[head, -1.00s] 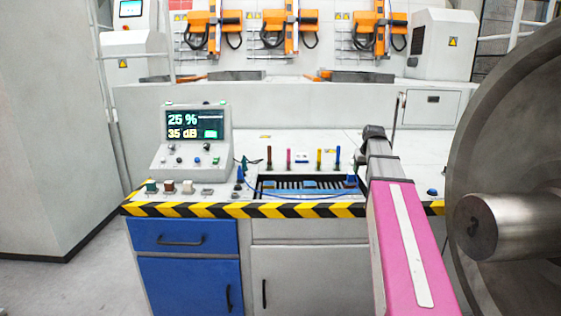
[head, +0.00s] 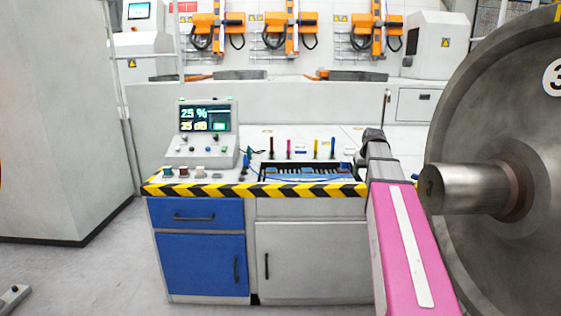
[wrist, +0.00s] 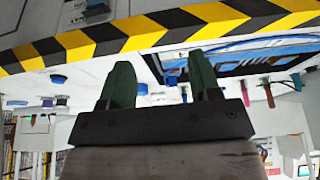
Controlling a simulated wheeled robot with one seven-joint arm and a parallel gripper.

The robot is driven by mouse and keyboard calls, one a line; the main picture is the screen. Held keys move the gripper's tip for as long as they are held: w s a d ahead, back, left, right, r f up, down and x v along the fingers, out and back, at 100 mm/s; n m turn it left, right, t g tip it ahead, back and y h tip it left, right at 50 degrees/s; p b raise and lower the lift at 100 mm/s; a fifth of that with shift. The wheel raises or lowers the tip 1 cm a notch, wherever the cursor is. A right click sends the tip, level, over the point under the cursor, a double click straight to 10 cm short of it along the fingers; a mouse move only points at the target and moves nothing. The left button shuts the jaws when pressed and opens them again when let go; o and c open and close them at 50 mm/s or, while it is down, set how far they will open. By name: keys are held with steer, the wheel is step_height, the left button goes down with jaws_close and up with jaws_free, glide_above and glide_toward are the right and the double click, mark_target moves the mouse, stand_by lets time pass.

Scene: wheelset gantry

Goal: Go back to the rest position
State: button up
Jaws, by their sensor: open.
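My gripper (wrist: 162,85) shows in the wrist view with its two dark green fingers apart and nothing between them. In the head view my pink and grey arm reaches forward at the right of the workbench (head: 300,207); the fingers themselves cannot be made out there. The wrist view is tilted, with the bench's yellow and black striped edge (wrist: 130,36) beyond the fingers. No contact between the fingers and anything shows.
A large wheel (head: 500,110) with a protruding axle (head: 465,188) stands close to the right of my arm. A control panel (head: 203,140) stands on the bench's left, beside a recessed tray (head: 262,172). Clear floor (head: 90,265) lies at the left front.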

steer(key=s+a+f+g, duration=0.1)
steer(key=s+a+f, duration=0.4)
steer(key=s+f, duration=0.3)
steer(key=s+a+f+g, duration=0.2)
steer(key=s+a+f, duration=0.3)
steer(key=s+f, duration=0.4)
steer(key=s+a+f+g, duration=0.1)
steer(key=s+a+f, duration=0.4)
steer(key=f, duration=0.8)
steer(key=s, duration=0.3)
steer(key=shift+s+f, duration=0.15)
steer(key=shift+f, duration=0.25)
